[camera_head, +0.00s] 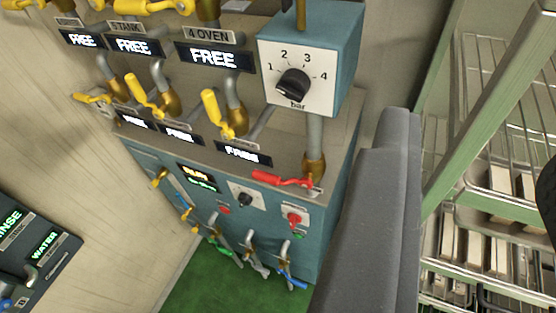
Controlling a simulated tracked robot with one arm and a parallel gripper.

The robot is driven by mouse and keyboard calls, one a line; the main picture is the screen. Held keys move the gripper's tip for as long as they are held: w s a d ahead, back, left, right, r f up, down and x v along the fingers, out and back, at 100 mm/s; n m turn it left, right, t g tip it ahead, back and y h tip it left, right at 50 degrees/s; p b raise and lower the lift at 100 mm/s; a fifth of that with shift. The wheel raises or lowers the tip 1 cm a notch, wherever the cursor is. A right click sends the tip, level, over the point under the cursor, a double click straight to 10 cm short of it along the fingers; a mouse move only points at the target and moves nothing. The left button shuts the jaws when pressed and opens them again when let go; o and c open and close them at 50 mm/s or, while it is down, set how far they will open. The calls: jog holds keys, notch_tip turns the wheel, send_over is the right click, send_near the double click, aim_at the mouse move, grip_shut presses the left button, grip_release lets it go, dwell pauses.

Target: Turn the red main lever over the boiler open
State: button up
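The red lever (283,180) lies roughly level along the front top edge of the teal boiler cabinet (338,215). Its handle points left from the foot of a vertical grey pipe (315,135) with a brass fitting (314,168). A large grey part of my arm or gripper (375,215) rises from the bottom, right of the lever and apart from it in the picture. It covers the cabinet's right side. I cannot make out two fingertips. Nothing is seen touching the lever.
A teal box with a black bar dial (293,85) sits above the lever. Several yellow levers (218,113) and FREE displays are to the left. A wire shelf rack (490,180) stands at right, with a dark rounded object (546,190) at the edge. Green floor (225,285) shows below.

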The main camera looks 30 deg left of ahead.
jog(key=shift+a, duration=0.15)
jog(key=o, duration=0.8)
jog(key=shift+n+y, duration=0.3)
jog(key=shift+y, duration=0.2)
jog(key=w+a+f, duration=0.1)
jog(key=a+f, duration=0.1)
jog(key=w+a+f+b, duration=0.1)
jog(key=a+f, duration=0.1)
jog(key=a, duration=0.1)
jog(key=w+a+f, duration=0.1)
jog(key=a+f, duration=0.1)
jog(key=f, duration=0.1)
jog(key=shift+w+a, duration=0.15)
jog(key=shift+w, duration=0.15)
jog(key=shift+c, duration=0.2)
jog(key=w+a+f+g+b, duration=0.1)
jog(key=w+a+f+b, duration=0.25)
jog(key=a+f, duration=0.6)
jog(key=b, duration=0.1)
send_near(265, 180)
notch_tip(265, 180, up, 5)
jog(key=s+a, duration=0.1)
jog(key=s, duration=0.1)
notch_tip(265, 180, down, 8)
jog(key=s+t+h+b, duration=0.1)
jog(key=t+b, duration=0.2)
jog(key=t, duration=0.1)
jog(key=shift+m, duration=0.4)
jog(key=shift+w+d+f, duration=0.1)
jog(key=shift+w, duration=6.65)
